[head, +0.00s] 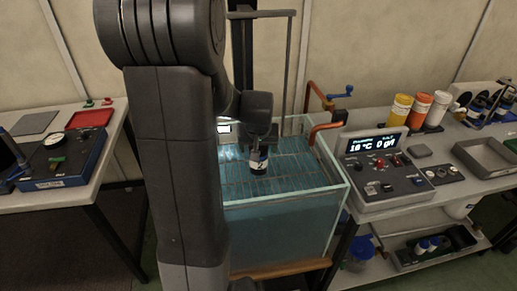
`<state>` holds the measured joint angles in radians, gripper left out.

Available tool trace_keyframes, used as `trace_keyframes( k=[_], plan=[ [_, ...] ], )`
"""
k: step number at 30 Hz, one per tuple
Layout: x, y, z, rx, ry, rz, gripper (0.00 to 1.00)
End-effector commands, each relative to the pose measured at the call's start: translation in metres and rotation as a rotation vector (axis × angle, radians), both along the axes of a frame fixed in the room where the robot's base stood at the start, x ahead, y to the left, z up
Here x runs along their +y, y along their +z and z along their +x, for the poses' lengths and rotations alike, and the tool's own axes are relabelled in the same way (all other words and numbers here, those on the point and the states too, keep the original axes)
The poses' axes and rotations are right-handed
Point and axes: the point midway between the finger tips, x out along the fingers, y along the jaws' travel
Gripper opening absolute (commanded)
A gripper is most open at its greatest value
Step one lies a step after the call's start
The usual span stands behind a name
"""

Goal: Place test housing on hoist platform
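The test housing appears as a small dark cylinder with a white label (258,163), roughly upright over the glass water tank (285,235). A grid-like surface (295,172), which may be the hoist platform, shows in the tank around it. My gripper (264,143) points down directly above the cylinder, its fingertips at or beside the cylinder's top. The fingers are small and dark, so I cannot tell whether they grip it. I also cannot tell whether the cylinder's base touches the grid. My arm hides the tank's left part.
An orange pipe (323,128) and a blue crank handle (341,92) stand at the tank's right rear. A control box with a lit display (378,172) sits on the right bench, with several coloured bottles behind. The left bench holds a blue gauge box (68,160) and red tray (90,119).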

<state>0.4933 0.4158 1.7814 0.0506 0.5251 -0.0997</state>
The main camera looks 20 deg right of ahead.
Motion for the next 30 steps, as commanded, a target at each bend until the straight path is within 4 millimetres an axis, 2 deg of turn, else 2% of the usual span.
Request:
trace_keyframes(
  k=[9, 15, 21, 30],
  plan=[
    [0.010, 0.056, -0.022, -0.005, -0.001, -0.003, 0.77],
    [0.015, 0.083, -0.033, -0.003, 0.000, -0.003, 0.77],
    [0.018, 0.095, -0.039, -0.001, 0.000, -0.001, 0.77],
    [0.018, 0.096, -0.039, 0.000, 0.000, 0.000, 0.77]
  ],
)
